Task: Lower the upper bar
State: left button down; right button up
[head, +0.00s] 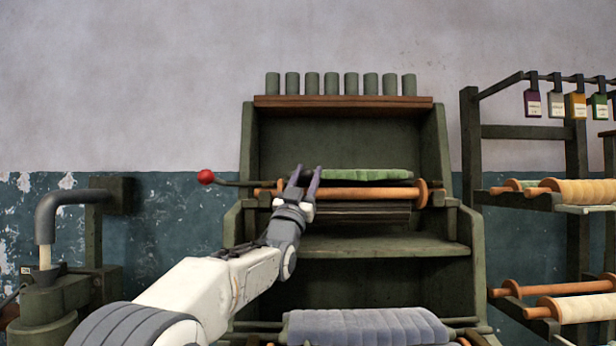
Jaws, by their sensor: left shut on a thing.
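In the head view, a long orange-brown wooden bar (370,193) with a round disc near its right end lies level across the green wooden frame (447,150). It appears to be the upper bar. My left gripper (306,172) reaches up from the lower left, its two fingers at the bar left of its middle. It is shut on the bar, though the exact contact is hard to see. A dark lever with a red ball (205,176) sticks out at the left. Green cloth (362,174) shows just behind the bar. My right gripper is out of view.
A green shelf (400,247) is below the bar, with a grey-blue cloth roll (365,328) lower down. Several green cylinders (332,83) stand on top. A rack with rollers (580,191) is at right, a pipe machine (50,300) at left.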

pick_arm(q)
jog(key=c, duration=0.5)
grip_release()
jog(key=shift+w+f, duration=0.1)
jog(key=shift+f, duration=0.15)
jog(key=shift+o, duration=0.2)
jog(key=shift+r, duration=0.1)
jog(key=shift+s+a+f+b, duration=0.1)
jog(key=shift+s+f+b, duration=0.2)
jog(key=shift+s+f, duration=0.15)
jog(key=b+v, duration=0.2)
jog(key=v, duration=0.7)
jog(key=shift+s, duration=0.15)
